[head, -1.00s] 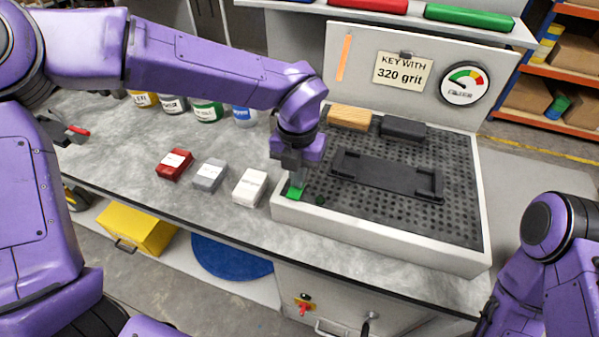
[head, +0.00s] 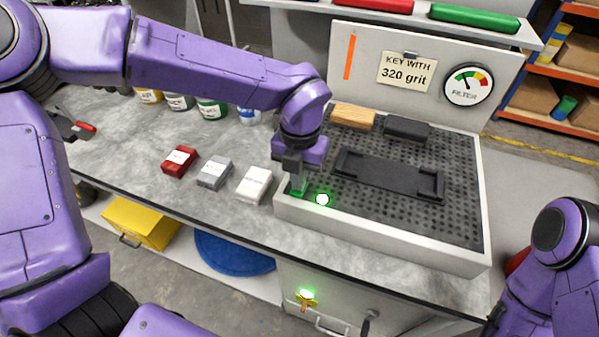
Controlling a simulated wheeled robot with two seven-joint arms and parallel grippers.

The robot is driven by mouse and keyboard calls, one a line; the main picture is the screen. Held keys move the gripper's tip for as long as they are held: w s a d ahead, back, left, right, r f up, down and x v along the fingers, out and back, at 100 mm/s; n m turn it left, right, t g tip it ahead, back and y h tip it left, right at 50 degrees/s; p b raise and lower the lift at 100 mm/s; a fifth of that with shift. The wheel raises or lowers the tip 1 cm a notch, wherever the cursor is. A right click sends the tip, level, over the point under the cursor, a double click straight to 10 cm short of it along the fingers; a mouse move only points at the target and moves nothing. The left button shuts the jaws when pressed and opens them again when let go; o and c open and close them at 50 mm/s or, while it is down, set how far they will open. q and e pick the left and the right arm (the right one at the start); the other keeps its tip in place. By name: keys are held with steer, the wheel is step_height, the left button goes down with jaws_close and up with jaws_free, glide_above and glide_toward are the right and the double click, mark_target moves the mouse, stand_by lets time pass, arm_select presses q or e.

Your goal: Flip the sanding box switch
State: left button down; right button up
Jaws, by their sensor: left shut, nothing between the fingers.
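The sanding box (head: 385,240) is a pale tray with a dark perforated top, at the right of the bench. Its green switch (head: 301,186) is at the front left corner, partly hidden by my left gripper (head: 297,188). The left gripper is shut and empty, pointing down with its fingertips at the switch; I cannot tell whether they touch it. A round green lamp (head: 322,199) beside the switch is lit. My right arm shows at the lower right, but its gripper is out of view.
Red (head: 179,161), grey (head: 214,172) and white (head: 254,184) blocks lie on the bench left of the box. A dark holder (head: 390,177) and two blocks sit on the perforated top. A filter gauge (head: 468,86) is on the back panel. A lower green lamp (head: 307,294) is lit.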

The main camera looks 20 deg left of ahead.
arm_select(q)
steer(key=r+p, duration=0.4)
steer(key=r, duration=0.1)
steer(key=shift+w+p, duration=0.3)
steer(key=shift+p, duration=0.1)
steer(key=shift+w+r+b, duration=0.2)
steer(key=shift+r+b, duration=0.05)
steer(key=shift+b, duration=0.45)
step_height(320, 180, up, 8)
steer(key=w+b, duration=0.1)
steer(key=shift+r, duration=0.2)
steer(key=shift+w, duration=0.1)
